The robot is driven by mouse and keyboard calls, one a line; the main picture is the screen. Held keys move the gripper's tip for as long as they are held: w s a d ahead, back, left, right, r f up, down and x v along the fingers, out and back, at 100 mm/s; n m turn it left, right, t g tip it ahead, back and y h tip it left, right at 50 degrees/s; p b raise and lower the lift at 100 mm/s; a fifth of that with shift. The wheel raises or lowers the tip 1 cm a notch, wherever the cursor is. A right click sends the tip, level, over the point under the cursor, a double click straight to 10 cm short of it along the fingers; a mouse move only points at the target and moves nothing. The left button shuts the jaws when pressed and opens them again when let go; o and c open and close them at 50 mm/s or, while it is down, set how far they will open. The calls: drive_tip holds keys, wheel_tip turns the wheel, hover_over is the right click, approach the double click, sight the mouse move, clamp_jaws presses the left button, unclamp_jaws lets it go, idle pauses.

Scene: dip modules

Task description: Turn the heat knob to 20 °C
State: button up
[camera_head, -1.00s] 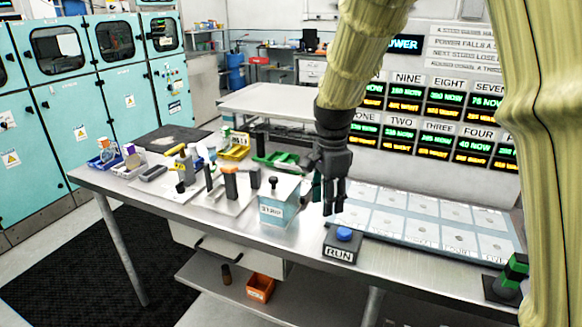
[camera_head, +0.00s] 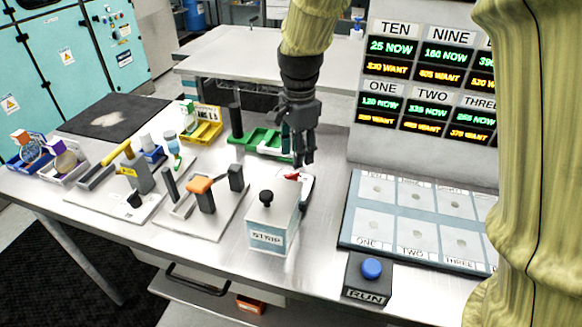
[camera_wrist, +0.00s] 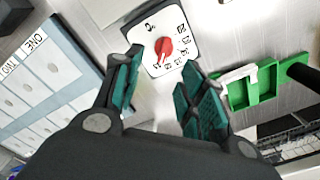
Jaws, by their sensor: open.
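The heat knob is a red pointer knob (camera_wrist: 164,48) on a white dial plate (camera_wrist: 181,62) with printed numbers. In the wrist view it lies beyond my gripper's fingertips, near the top middle. Its pointer aims toward the lower part of the scale; the exact number is too small to read surely. In the head view the red knob (camera_head: 292,177) shows just below my gripper (camera_head: 303,163), partly behind the STRIP box (camera_head: 268,238). My gripper is open, its two teal-padded fingers (camera_wrist: 160,78) apart with nothing between them. The fingers appear not to touch the knob.
A green tray (camera_head: 262,141) stands behind the dial, and also shows right of my gripper in the wrist view (camera_wrist: 250,88). A blue RUN button (camera_head: 371,268) and a panel of numbered plates (camera_head: 345,214) lie to the right. Tool stands crowd the left.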

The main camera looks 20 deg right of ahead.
sight(297, 172)
drive_tip(key=shift+s+d+f, duration=0.15)
drive_tip(key=shift+s+f, duration=0.7)
drive_tip(key=shift+s, duration=0.25)
drive_tip(key=w+f, duration=0.1)
drive_tip(key=f, duration=0.1)
drive_tip(key=w+f, duration=0.1)
drive_tip(key=f, duration=0.1)
drive_tip(key=w+f, duration=0.2)
drive_tip(key=shift+f+p, duration=0.1)
drive_tip(key=shift+p, duration=0.25)
drive_tip(key=shift+s+f, duration=0.1)
drive_tip(key=shift+s, duration=0.1)
drive_tip(key=shift+s+r, duration=0.2)
drive_tip(key=shift+s, duration=0.3)
drive_tip(key=shift+s+r, duration=0.15)
drive_tip(key=shift+s, duration=0.3)
drive_tip(key=shift+w+f, duration=0.3)
drive_tip(key=shift+w, duration=0.05)
drive_tip(key=shift+w+f, duration=0.2)
drive_tip(key=shift+w, duration=0.15)
drive_tip(key=shift+c, duration=1.2)
drive_tip(key=shift+s+r, duration=0.2)
drive_tip(key=c, duration=0.7)
drive_tip(key=shift+o, duration=0.3)
